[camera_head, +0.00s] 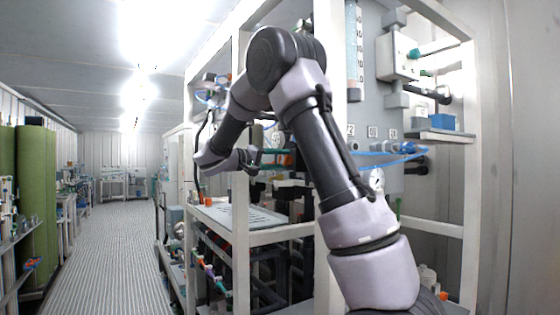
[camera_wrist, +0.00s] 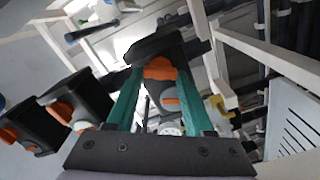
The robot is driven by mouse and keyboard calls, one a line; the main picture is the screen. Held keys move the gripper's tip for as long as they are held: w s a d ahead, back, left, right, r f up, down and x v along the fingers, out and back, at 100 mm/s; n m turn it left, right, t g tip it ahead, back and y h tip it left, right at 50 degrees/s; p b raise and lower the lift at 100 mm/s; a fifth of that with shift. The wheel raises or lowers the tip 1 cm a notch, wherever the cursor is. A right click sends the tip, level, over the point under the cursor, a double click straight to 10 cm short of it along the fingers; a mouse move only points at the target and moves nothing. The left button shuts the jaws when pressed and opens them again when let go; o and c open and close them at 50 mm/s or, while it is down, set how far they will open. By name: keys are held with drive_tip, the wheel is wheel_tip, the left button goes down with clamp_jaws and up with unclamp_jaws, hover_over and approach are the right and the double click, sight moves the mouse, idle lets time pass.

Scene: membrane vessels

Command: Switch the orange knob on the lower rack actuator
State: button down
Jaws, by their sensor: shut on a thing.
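My gripper (camera_wrist: 158,72) has two green fingers, and they reach forward to a dark actuator (camera_wrist: 152,42) in the wrist view. An orange knob (camera_wrist: 159,68) shows between the fingertips, and the gripper is shut on it. The knob's exact angle is hard to tell, since the fingers and the dark body cover part of it. In the head view my gripper (camera_head: 268,160) is small, in the rack's opening behind the left upright, near a small orange part (camera_head: 286,159).
Two more dark actuators with orange knobs (camera_wrist: 62,110) (camera_wrist: 9,134) stand to the left in the wrist view. White rack beams (camera_wrist: 265,48) and a slotted panel (camera_wrist: 293,120) are close on the right. In the head view, the striped aisle floor (camera_head: 100,255) is clear.

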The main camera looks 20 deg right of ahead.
drive_tip(key=n, duration=0.3)
drive_tip(key=shift+f+n, duration=0.15)
drive_tip(key=shift+n, duration=0.15)
idle(0.3)
drive_tip(key=shift+c, duration=1.4)
unclamp_jaws()
drive_tip(key=s+a, duration=0.2)
drive_tip(key=a, duration=0.8)
drive_tip(key=shift+a, duration=0.3)
drive_tip(key=shift+a, duration=0.1)
